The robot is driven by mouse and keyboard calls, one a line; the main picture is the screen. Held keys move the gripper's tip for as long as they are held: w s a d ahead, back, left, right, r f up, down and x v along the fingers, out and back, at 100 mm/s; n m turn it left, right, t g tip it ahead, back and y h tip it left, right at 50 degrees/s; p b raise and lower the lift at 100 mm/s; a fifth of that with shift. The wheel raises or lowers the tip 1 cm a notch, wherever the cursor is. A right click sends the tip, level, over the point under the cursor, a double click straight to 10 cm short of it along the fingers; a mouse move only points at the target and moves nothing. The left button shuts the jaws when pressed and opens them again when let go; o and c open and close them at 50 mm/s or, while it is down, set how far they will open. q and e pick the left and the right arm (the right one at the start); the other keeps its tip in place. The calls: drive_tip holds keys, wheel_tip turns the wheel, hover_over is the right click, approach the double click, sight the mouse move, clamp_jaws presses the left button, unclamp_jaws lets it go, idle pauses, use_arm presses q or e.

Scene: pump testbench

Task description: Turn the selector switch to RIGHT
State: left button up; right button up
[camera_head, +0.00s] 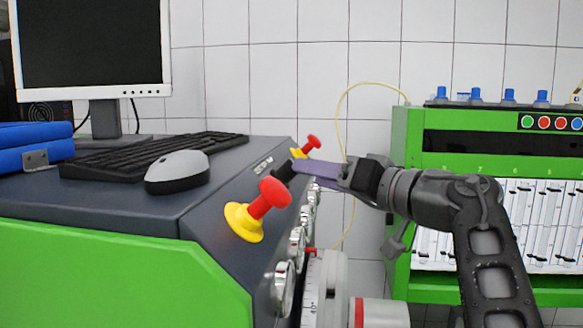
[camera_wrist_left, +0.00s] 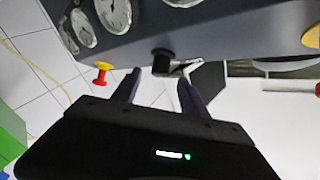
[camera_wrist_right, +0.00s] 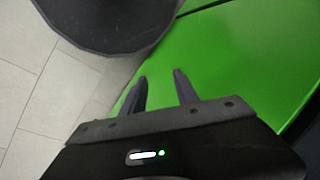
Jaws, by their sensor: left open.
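The black selector switch (camera_wrist_left: 162,62) sticks out from the dark sloped panel, and in the left wrist view it lies between and just beyond the fingertips. I cannot tell whether they touch it, or which way it points. In the head view it is a small dark knob (camera_head: 284,171) on the panel edge, partly hidden at the fingertips. My left gripper (camera_head: 302,168) is open at the switch; its fingers also show in the left wrist view (camera_wrist_left: 158,84). My right gripper (camera_wrist_right: 160,80) is open and empty in front of a green surface.
A red-and-yellow push button (camera_head: 262,208) stands nearer on the panel and another (camera_head: 307,147) beyond the switch. Round gauges (camera_head: 285,288) line the panel's face. A mouse (camera_head: 178,171) and keyboard (camera_head: 150,155) lie on top. A green cabinet (camera_head: 480,130) stands at right.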

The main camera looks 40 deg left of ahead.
sight(288, 171)
use_arm(q)
drive_tip(key=a, duration=0.2)
drive_tip(key=a+p, duration=0.1)
drive_tip(key=a, duration=0.3)
drive_tip(key=shift+w+a+p, duration=0.25)
drive_tip(key=shift+p, duration=0.05)
clamp_jaws()
